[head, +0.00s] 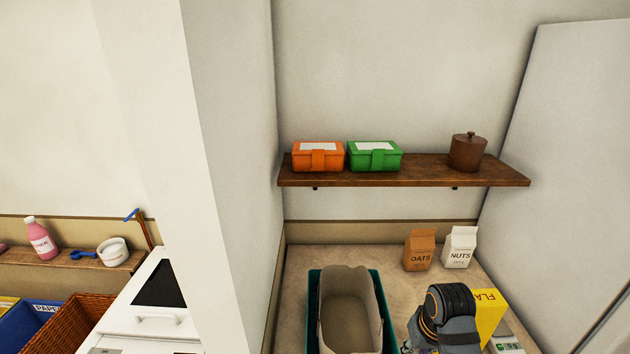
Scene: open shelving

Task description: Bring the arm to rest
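One of my arms shows at the bottom right of the head view, as dark grey, rounded joints with black rings above the counter. It covers part of a yellow box (489,312) marked "FLA". No gripper fingers can be made out on it, and what lies below is cut off by the frame's lower edge. My other arm is not in view.
A teal crate (313,309) with a beige liner (347,318) stands on the counter (297,278). Oats (420,250) and nuts (460,248) cartons stand behind. Orange (318,157) and green (374,157) boxes and a brown pot (467,153) sit on the shelf (425,171).

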